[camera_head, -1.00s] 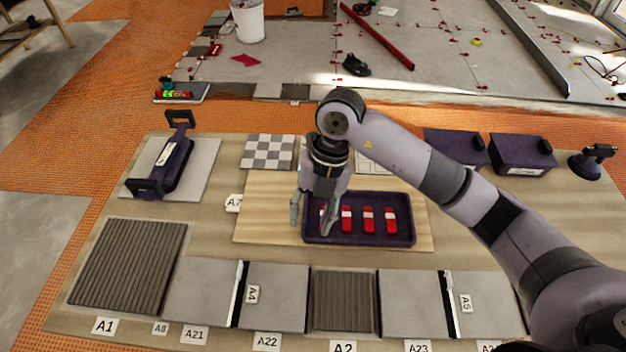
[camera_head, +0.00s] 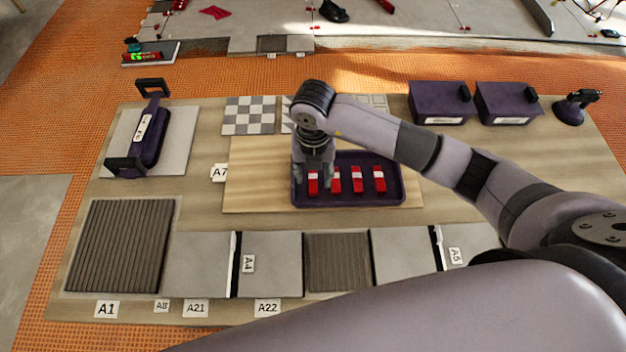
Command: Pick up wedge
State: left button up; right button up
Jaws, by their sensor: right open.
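Several red wedges with white bands lie in a row in a dark purple tray (camera_head: 395,158) on a light wooden board (camera_head: 252,185). The leftmost wedge (camera_head: 313,182) is right at my right gripper (camera_head: 313,183). The gripper points down over the left end of the tray and is open, its fingers beside that wedge. Whether they touch it cannot be told. The other wedges, such as the rightmost wedge (camera_head: 379,179), stand clear of the fingers. My left gripper is not in view.
Grey tiles (camera_head: 270,264) and ribbed plates (camera_head: 120,245) lie along the near side. A purple handled tool (camera_head: 150,137) is at left. Purple boxes (camera_head: 441,103) and a suction cup (camera_head: 575,108) stand at back right. My arm link covers the lower right.

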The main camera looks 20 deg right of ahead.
aim_at(313, 187)
jog(key=shift+f, duration=0.6)
notch_tip(313, 187, down, 4)
jog(key=shift+w+f+p, duration=0.15)
jog(key=shift+p, duration=0.55)
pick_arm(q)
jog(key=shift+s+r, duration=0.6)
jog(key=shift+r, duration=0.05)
pick_arm(e)
jog(key=shift+c, duration=0.2)
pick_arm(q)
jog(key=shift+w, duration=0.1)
pick_arm(e)
jog(key=c, duration=0.8)
